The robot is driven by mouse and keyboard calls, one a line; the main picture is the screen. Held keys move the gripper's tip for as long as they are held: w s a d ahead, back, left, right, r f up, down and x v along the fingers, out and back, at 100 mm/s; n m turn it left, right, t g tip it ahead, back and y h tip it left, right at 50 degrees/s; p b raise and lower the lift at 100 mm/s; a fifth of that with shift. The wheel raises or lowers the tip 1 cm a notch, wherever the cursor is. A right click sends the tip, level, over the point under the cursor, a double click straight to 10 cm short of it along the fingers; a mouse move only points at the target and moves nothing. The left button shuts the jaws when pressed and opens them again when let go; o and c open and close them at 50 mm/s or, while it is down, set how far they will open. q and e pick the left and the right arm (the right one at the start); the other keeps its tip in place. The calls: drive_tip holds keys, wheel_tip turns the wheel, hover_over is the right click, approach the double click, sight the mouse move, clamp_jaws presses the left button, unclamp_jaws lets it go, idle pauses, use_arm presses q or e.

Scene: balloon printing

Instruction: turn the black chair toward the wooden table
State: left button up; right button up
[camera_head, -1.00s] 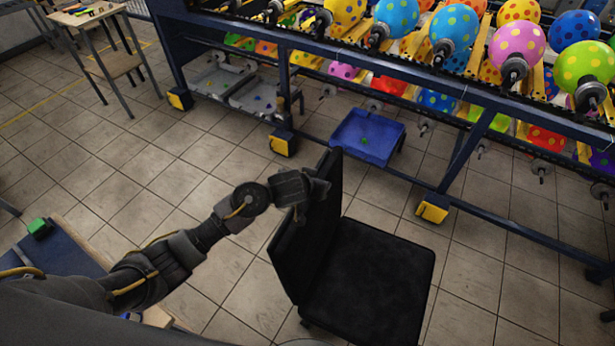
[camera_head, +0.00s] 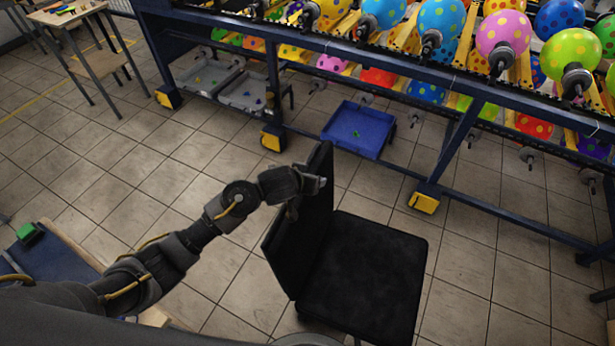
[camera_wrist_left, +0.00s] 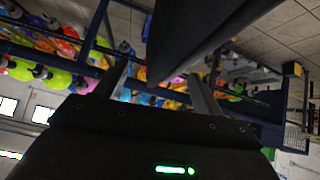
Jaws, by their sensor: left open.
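The black chair (camera_head: 365,272) stands on the tiled floor, its seat pointing to the right and its backrest on the left. My left gripper (camera_head: 312,186) is at the upper part of the backrest. In the left wrist view the two fingers of the left gripper (camera_wrist_left: 160,88) are apart, with the dark backrest (camera_wrist_left: 205,35) running between or just beyond them; I cannot tell whether they touch it. A wooden-topped table (camera_head: 68,14) stands at the far upper left. Another wood-edged table (camera_head: 66,238) with a blue surface is at the lower left. My right gripper is not in view.
A long dark-blue rack (camera_head: 330,48) with colourful dotted balloons runs across the back, on yellow feet (camera_head: 424,203). A blue bin (camera_head: 359,130) lies under it behind the chair. A green block (camera_head: 28,234) rests on the near table. Floor between chair and far table is clear.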

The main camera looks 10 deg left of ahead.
use_arm(q)
drive_tip(key=p+v, duration=0.3)
drive_tip(key=v, duration=0.6)
drive_tip(key=shift+r, duration=0.25)
drive_tip(key=shift+s+a+r+p, duration=0.15)
drive_tip(key=shift+s+r+p, duration=0.15)
drive_tip(key=shift+s+p, duration=0.15)
